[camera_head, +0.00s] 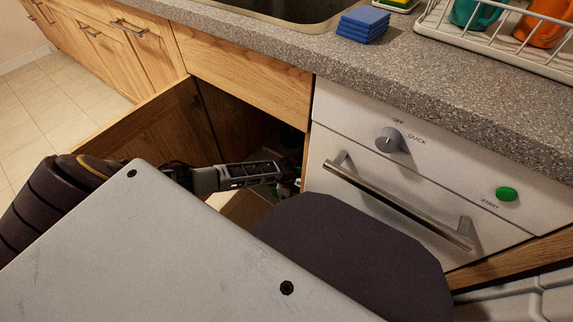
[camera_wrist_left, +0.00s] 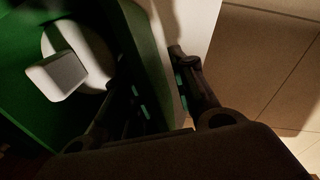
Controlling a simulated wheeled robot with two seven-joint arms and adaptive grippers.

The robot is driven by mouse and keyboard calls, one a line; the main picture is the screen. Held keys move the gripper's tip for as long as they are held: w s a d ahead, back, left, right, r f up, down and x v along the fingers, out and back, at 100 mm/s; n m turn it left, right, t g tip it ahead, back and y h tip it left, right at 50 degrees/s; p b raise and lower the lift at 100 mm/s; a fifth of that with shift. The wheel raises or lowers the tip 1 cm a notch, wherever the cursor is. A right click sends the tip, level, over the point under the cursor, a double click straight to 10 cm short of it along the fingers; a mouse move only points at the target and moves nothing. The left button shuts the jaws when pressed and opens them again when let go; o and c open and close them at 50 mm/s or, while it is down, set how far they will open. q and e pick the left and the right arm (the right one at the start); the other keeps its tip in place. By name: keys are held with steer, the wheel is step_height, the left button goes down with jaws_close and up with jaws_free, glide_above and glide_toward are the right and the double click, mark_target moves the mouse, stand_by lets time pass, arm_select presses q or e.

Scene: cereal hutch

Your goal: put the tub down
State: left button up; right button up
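The green tub (camera_wrist_left: 148,50) fills the left of the left wrist view, close to the camera. A white rounded shape and a pale block (camera_wrist_left: 58,75) show against its green surface; I cannot tell if they are inside it. My left gripper (camera_wrist_left: 164,90) has one finger on each side of a green wall of the tub, with the teal pads close against it. In the head view my left gripper (camera_head: 290,184) is inside the open cabinet under the sink, and the tub is mostly hidden in shadow there. My right gripper is not in view.
The cabinet door (camera_head: 150,130) stands open left of my arm. A white dishwasher front (camera_head: 400,175) with a bar handle is right of the opening. The counter (camera_head: 420,75) above holds blue sponges (camera_head: 362,24) and a dish rack (camera_head: 500,45) with mugs.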

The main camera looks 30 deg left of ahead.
arm_select(q)
steer(key=shift+r, duration=0.1)
